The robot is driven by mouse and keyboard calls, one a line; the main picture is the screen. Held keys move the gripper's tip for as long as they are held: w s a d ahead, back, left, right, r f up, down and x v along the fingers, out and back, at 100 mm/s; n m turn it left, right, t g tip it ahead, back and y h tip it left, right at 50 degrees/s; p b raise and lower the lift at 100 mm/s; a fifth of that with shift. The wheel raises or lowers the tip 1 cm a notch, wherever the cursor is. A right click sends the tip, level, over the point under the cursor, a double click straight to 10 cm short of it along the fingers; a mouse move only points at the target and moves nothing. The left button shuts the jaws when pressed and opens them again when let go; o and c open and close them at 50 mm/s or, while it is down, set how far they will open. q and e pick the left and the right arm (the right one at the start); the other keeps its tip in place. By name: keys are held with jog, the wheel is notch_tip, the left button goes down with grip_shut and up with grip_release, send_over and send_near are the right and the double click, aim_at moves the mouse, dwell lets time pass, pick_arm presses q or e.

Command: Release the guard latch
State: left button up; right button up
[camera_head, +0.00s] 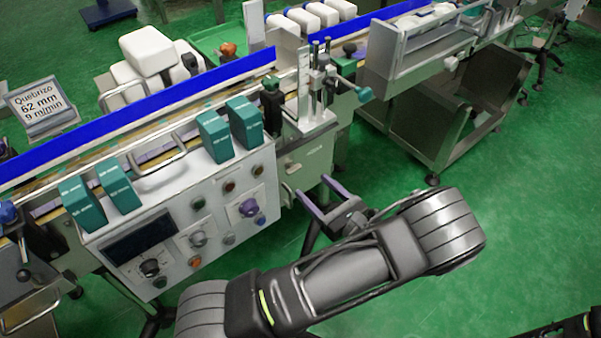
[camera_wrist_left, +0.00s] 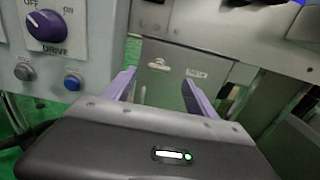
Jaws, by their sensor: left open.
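A small pale turn handle (camera_wrist_left: 158,64) sits on a grey panel (camera_wrist_left: 172,88) beside a small label too blurred to read. It looks like a latch, but I cannot tell for sure that it is the guard latch. The same panel shows in the head view (camera_head: 312,160), right of the control box. My left gripper (camera_head: 316,190) is open and empty in front of this panel. In the left wrist view its purple fingers (camera_wrist_left: 158,84) stand apart, with the handle between and just above the tips. No contact shows. My right gripper is not in view.
The control box (camera_head: 175,225) with knobs, buttons and a dark display is left of my gripper. Its purple drive knob (camera_wrist_left: 46,26) is close by. Teal blocks (camera_head: 228,130) stand along its top. A blue conveyor rail (camera_head: 150,108) runs behind.

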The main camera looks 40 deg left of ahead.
aim_at(296, 170)
pick_arm(q)
jog(key=x, duration=0.7)
jog(key=shift+c, duration=0.3)
jog(key=c, duration=1.3)
